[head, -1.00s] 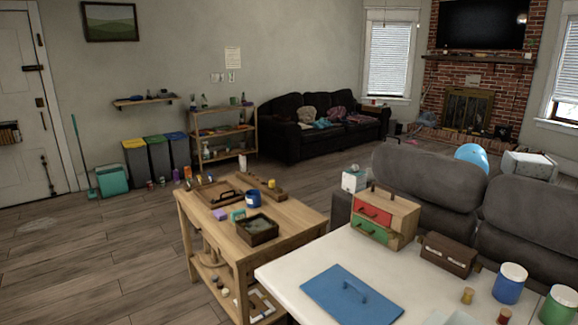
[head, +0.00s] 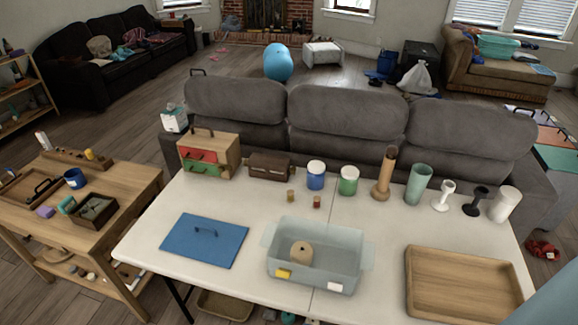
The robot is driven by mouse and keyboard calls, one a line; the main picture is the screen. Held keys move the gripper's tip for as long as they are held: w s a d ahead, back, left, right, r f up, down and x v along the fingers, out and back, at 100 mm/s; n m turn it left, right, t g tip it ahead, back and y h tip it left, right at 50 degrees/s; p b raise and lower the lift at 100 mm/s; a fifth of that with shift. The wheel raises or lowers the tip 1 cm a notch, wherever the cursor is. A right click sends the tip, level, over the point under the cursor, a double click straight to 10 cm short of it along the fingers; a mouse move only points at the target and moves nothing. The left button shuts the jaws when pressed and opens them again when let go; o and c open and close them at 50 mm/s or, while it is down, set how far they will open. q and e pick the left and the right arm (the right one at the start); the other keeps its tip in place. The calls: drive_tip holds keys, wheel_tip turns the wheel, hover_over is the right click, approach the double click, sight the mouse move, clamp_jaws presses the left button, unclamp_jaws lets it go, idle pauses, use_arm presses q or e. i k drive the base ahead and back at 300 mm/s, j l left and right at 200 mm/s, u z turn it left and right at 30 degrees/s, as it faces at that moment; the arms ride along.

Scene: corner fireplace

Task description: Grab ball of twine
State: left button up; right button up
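A tan ball of twine (head: 301,254) with a dark hole in its top sits inside a clear bluish plastic bin (head: 345,262), toward the bin's left side. The bin stands open on the white folding table (head: 205,281), near its front middle. Small yellow and white labels are on the bin's front. Neither of my grippers shows in the head view. A blurred pale blue shape fills the lower right corner, and I cannot tell what it is.
A blue lid (head: 205,240) with a handle lies left of the bin, and a wooden tray (head: 462,290) lies right. Behind stand a small drawer chest (head: 208,153), a brown box (head: 270,166), blue and green canisters, a wooden grinder (head: 384,174) and cups. A grey sofa (head: 345,120) borders the table's back.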

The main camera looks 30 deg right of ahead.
sight(302, 252)
drive_tip(key=z, duration=1.05)
